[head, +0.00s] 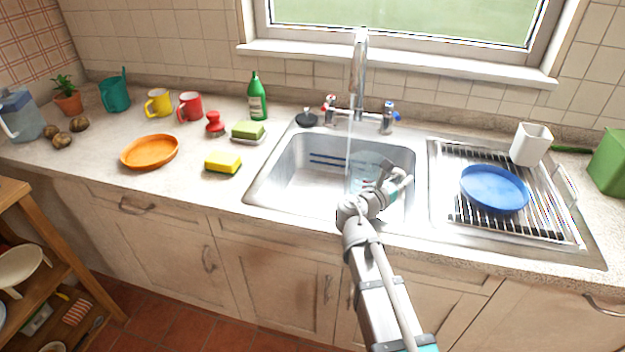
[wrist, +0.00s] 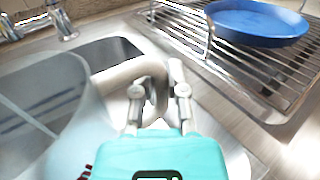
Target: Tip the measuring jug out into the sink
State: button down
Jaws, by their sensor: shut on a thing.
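The clear measuring jug (wrist: 40,105) fills the left of the wrist view, with a few red marks low on its wall. Its pale handle (wrist: 122,73) runs between my gripper's fingers (wrist: 158,85), which are shut on it. In the head view my gripper (head: 388,178) is over the right part of the steel sink (head: 300,190), and the see-through jug (head: 366,165) is just beyond it, hard to make out. I cannot tell the jug's exact tilt or whether it holds anything.
The tap (head: 359,75) stands behind the sink, with a thin pale stream below its spout. A blue plate (head: 494,188) and white cup (head: 531,144) are on the rack at right. A sponge (head: 223,163) and green bottle (head: 257,98) stand left of the sink.

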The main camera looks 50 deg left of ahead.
aim_at(347, 159)
jog(key=shift+r, duration=0.1)
jog(key=shift+s+a+r+n+t+p, duration=0.25)
jog(key=shift+r+n, duration=0.15)
jog(key=shift+r, duration=0.2)
jog(key=shift+s+a+r+n+t+p, duration=0.1)
jog(key=shift+a+r+n+t+p, duration=0.15)
jog(key=shift+r+n, duration=0.25)
jog(key=s+a+r+n+t, duration=0.1)
jog(key=s+a+r+n+y+b, duration=0.1)
jog(key=a+n, duration=0.1)
jog(key=shift+t, duration=0.4)
jog(key=s+a+r+n+t+y, duration=0.1)
jog(key=s+a+r+n+y, duration=0.2)
jog(key=n, duration=0.6)
jog(key=shift+s+a+r+t+y, duration=0.4)
jog(key=shift+a+r+y, duration=0.5)
jog(key=shift+y, duration=0.2)
jog(key=shift+s+a+n+y, duration=0.15)
jog(key=shift+a+n+y, duration=0.2)
jog(key=shift+n, duration=0.15)
jog(key=shift+s+a+r+n+y+p, duration=0.3)
jog(key=shift+a+r+n+y, duration=0.15)
jog(key=shift+n, duration=0.35)
jog(key=shift+s+a+r+n+y+p, duration=0.15)
jog(key=shift+s+a+r+n+y, duration=0.15)
jog(key=shift+n+y, duration=0.35)
jog(key=shift+s+a+n, duration=0.15)
jog(key=shift+a+n, duration=0.15)
jog(key=shift+n, duration=0.05)
